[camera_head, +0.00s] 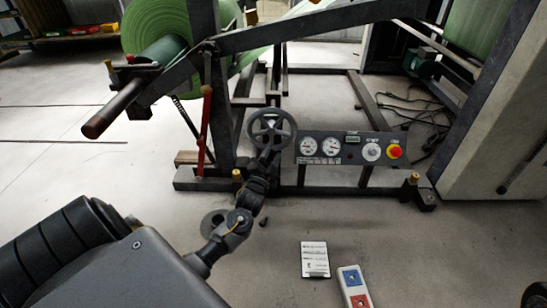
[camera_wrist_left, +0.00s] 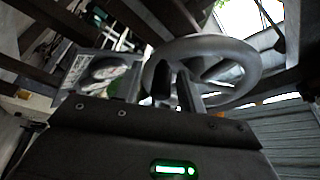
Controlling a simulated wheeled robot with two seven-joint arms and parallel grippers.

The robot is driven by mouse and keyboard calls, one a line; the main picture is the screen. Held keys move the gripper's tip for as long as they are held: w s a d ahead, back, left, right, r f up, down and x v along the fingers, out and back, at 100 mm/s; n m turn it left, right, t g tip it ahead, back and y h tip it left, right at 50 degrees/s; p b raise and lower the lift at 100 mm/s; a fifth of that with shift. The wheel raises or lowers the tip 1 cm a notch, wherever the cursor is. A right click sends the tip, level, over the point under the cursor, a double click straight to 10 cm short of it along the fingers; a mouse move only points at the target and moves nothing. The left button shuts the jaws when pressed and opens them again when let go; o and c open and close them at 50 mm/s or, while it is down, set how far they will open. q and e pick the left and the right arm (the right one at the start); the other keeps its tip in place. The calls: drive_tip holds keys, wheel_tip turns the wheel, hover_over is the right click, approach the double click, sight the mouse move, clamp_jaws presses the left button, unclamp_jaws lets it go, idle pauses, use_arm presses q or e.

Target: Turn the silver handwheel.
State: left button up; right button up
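The grey spoked handwheel (camera_head: 272,122) stands upright at the left end of the control panel, on the machine's front frame. It also shows in the left wrist view (camera_wrist_left: 243,58), large and close. My left gripper (camera_head: 268,157) is at the lower edge of the wheel. In the left wrist view its two fingers (camera_wrist_left: 175,88) stand a little apart at the lower left of the wheel, overlapping the rim. I cannot tell whether they grip the rim or are just in front of it. My right gripper is not in view.
The control panel (camera_head: 350,137) beside the wheel carries gauges and a red button (camera_head: 394,152). A green roll (camera_head: 152,18) on a shaft hangs at upper left. A white card (camera_head: 315,260) and a pendant control (camera_head: 354,286) are at the front.

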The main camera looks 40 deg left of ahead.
use_arm(q)
drive_tip(key=shift+w+a+r, duration=0.15)
drive_tip(key=shift+w+a, duration=0.05)
drive_tip(key=shift+w, duration=0.3)
clamp_jaws()
